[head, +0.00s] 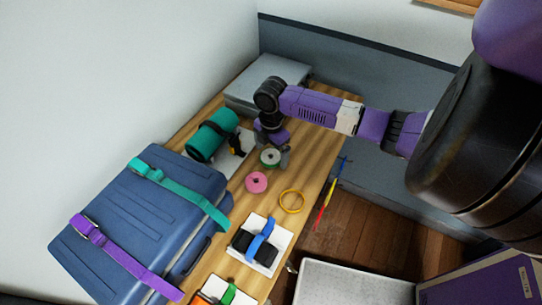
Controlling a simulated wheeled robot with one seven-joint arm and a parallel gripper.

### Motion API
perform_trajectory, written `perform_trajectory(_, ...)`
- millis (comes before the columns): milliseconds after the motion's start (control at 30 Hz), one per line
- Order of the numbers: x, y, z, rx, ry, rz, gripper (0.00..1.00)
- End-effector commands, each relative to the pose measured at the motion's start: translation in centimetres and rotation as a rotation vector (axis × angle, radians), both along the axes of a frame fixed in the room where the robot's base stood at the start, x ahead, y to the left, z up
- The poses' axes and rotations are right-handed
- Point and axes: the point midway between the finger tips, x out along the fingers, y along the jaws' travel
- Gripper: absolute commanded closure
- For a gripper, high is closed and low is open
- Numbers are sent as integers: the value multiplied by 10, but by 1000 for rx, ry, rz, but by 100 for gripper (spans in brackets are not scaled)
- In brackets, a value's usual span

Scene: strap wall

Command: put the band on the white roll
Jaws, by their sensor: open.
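A thin yellow ring-shaped band (291,201) lies flat on the wooden table, near its right edge. A small roll with a whitish rim and green around its centre (270,157) sits on the table behind the band and a pink roll. My gripper (272,157) points down over this whitish roll. Its fingers are open, one on either side of the roll, and I cannot tell whether they touch it. The gripper partly hides the roll's far side. Nothing is on the yellow band.
A pink roll (256,182) lies between them to the left. A blue case (130,235) with teal and purple straps fills the left side. A teal roll (212,135), a grey box (262,80) and a blue-strapped black item (262,243) stand around. A grey bin (350,285) is at lower right.

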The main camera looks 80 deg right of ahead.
Motion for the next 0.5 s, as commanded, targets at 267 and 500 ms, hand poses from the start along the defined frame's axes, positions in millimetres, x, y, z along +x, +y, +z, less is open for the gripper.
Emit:
perform_trajectory(267, 0, 0, 0, 0, 0, 0, 3)
perform_trajectory(500, 0, 0, 0, 0, -1, 0, 50)
